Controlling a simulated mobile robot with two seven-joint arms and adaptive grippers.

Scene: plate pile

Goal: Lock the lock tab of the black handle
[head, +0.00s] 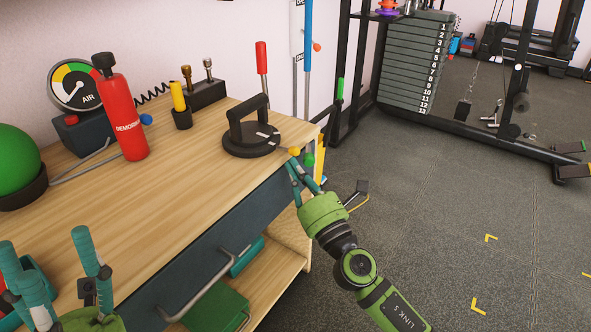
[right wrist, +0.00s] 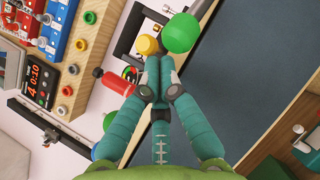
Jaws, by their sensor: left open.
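The black handle (head: 249,119) stands upright on a round black base (head: 243,148) near the right end of the wooden bench. Small pale marks show on the base beside the handle; I cannot tell which is the lock tab or how it is set. My right gripper (head: 293,166) is off the bench's right front corner, a little right of and below the handle, not touching it. In the right wrist view its fingers (right wrist: 156,62) meet and hold nothing I can see. My left gripper (head: 42,242) is open and empty at the lower left, far from the handle.
A yellow ball knob (head: 294,151) and a green ball knob (head: 309,160) are close to my right fingertips. A red bottle (head: 125,120), a yellow-topped holder (head: 181,105) and a green ball (head: 15,155) stand on the bench. The bench front (head: 170,220) is clear.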

